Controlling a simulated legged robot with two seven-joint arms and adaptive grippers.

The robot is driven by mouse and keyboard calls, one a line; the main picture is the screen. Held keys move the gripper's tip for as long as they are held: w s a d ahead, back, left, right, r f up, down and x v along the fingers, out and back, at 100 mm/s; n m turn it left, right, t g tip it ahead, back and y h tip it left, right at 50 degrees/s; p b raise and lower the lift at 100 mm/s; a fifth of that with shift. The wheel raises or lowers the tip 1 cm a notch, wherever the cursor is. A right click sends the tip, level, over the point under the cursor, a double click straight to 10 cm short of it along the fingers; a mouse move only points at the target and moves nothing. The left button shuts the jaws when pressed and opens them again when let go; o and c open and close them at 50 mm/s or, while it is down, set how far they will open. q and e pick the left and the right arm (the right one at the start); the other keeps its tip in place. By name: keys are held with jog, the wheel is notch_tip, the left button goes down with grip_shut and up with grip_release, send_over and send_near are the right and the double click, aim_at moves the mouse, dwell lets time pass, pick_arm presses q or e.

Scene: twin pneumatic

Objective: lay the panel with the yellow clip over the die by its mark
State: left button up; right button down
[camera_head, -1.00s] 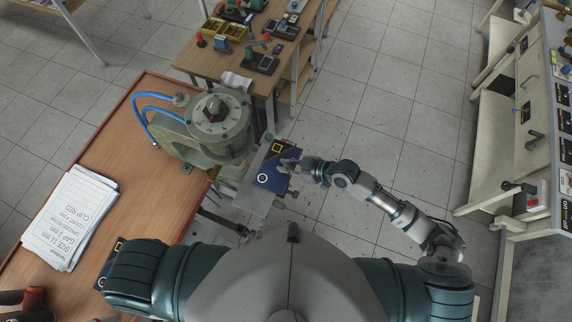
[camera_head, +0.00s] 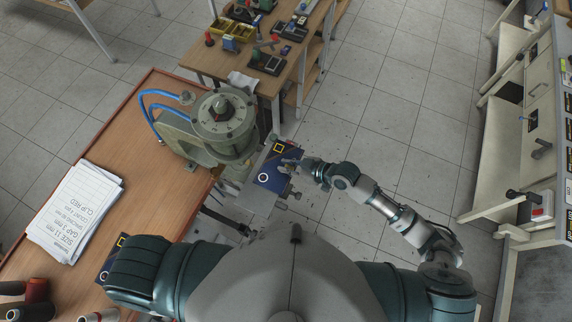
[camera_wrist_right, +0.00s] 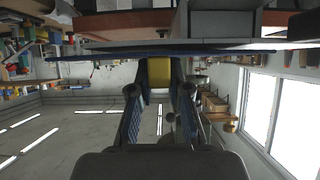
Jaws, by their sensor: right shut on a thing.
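A dark blue panel (camera_head: 270,179) with a yellow square outline and a white ring lies at or just above the metal plate (camera_head: 257,201) beside the press (camera_head: 222,122). My right gripper (camera_head: 290,166) reaches the panel's right side. In the right wrist view its fingers are shut on a yellow clip (camera_wrist_right: 158,72), with the panel's thin edge (camera_wrist_right: 110,55) just beyond. I cannot tell whether the panel touches the plate; the die is not clearly visible. Another dark blue panel (camera_head: 112,251) lies on the wooden table, partly hidden by my left arm. My left gripper is not in view.
The press stands on the wooden table (camera_head: 120,205), with blue hoses (camera_head: 148,98). A second bench (camera_head: 200,62) with tools and a yellow bin (camera_head: 239,31) is behind. A workstation (camera_head: 545,130) stands right; floor between is open.

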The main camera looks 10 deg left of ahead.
jog(key=shift+d, duration=0.45)
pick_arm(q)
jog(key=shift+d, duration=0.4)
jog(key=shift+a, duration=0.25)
pick_arm(e)
jog(key=shift+d, duration=0.1)
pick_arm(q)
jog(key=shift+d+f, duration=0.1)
pick_arm(e)
jog(key=shift+d, duration=0.2)
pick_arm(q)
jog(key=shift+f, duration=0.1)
pick_arm(e)
jog(key=shift+a+f, duration=0.1)
jog(key=shift+f, duration=0.15)
jog(key=c, duration=1)
grip_release()
jog(key=shift+c, duration=0.2)
